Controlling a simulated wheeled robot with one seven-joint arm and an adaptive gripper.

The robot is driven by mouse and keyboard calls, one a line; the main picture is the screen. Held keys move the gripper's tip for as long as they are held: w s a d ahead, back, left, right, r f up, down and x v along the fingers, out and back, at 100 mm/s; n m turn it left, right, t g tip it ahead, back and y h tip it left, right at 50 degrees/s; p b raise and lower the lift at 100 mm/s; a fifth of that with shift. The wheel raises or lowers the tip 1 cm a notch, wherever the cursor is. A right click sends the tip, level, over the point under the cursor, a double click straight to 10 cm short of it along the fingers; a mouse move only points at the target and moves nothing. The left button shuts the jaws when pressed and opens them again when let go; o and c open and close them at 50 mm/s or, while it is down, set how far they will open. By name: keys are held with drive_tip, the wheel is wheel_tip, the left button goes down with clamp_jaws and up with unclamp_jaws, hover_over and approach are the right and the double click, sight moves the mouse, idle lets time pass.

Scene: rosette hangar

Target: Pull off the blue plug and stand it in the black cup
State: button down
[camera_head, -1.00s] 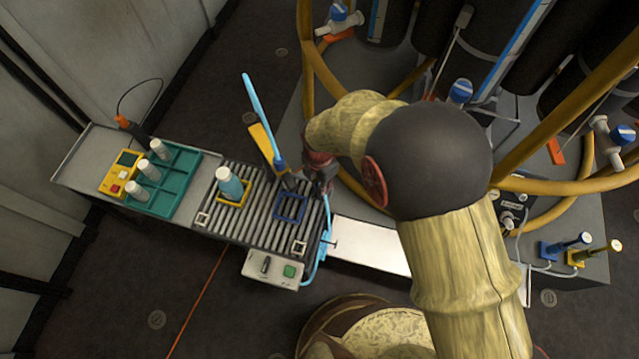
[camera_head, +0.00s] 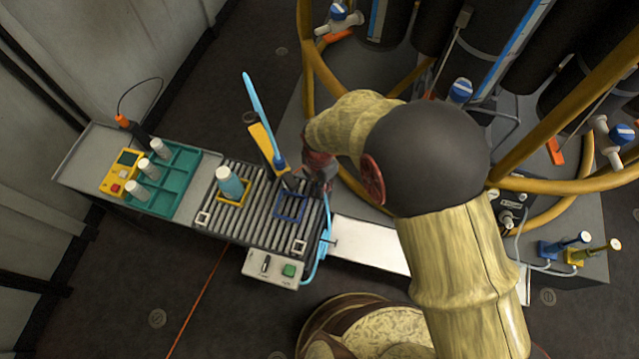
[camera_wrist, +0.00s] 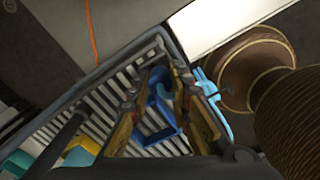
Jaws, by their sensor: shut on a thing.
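My gripper (camera_wrist: 158,83) is low over the roller conveyor, above or beside a blue square frame (camera_head: 291,206). Its fingers are shut on a blue piece (camera_wrist: 158,78), mostly hidden between them; I cannot tell its full shape. Another blue plug-like piece (camera_head: 572,242) stands in a blue holder far right, apart from the gripper. I cannot make out a black cup for certain.
The conveyor (camera_head: 250,225) carries a pale-blue bottle (camera_head: 229,182) in a yellow frame. A teal rack (camera_head: 180,185) with several white-capped vials and a yellow box (camera_head: 120,172) stand left. A yellow plug-like piece (camera_head: 600,250) stands far right. Yellow pipes (camera_head: 560,187) surround dark tanks behind my arm.

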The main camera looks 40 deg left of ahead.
drive_tip(key=shift+f, duration=0.15)
drive_tip(key=shift+f+b, duration=0.3)
drive_tip(key=shift+f, duration=0.35)
drive_tip(key=shift+f, duration=0.1)
drive_tip(key=shift+r+p, duration=1.45)
drive_tip(key=shift+r, duration=0.5)
drive_tip(key=shift+f, duration=0.15)
drive_tip(key=shift+f+b, duration=0.45)
drive_tip(key=shift+f, duration=0.45)
drive_tip(key=shift+f, duration=0.2)
drive_tip(key=shift+f+b, duration=0.35)
drive_tip(key=shift+f, duration=0.25)
